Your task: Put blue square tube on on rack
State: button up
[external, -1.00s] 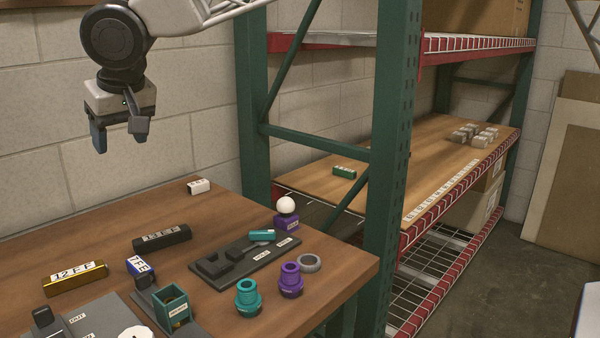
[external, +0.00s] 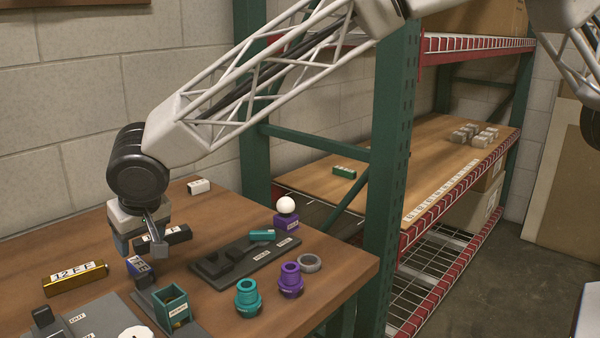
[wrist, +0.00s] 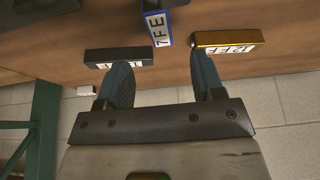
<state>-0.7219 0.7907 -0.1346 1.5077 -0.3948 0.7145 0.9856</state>
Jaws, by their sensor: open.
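The blue square tube (external: 138,266), with a white "7 FE" label, lies on the wooden table between the black and gold tubes. In the wrist view the blue tube (wrist: 157,28) lies beyond my fingertips, centred roughly between them. My gripper (external: 138,246) is open and empty, low over the table at the tube's far side in the external view; its fingers (wrist: 163,72) are spread apart in the wrist view. The rack (external: 400,190) stands to the right, with a wooden shelf and red beams. A green tube (external: 344,172) lies on that shelf.
The black tube (external: 178,235) and gold tube (external: 75,278) flank the blue one. A teal box holder (external: 172,305) stands close in front. A dark tray (external: 245,258), teal and purple threaded parts and a white tube (external: 198,186) are also on the table. Much of the shelf is bare.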

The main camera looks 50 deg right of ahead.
aim_at(139, 264)
jog(key=shift+x, duration=1.3)
jog(key=shift+f, duration=0.15)
jog(key=shift+x, duration=2.5)
jog(key=c, duration=1.1)
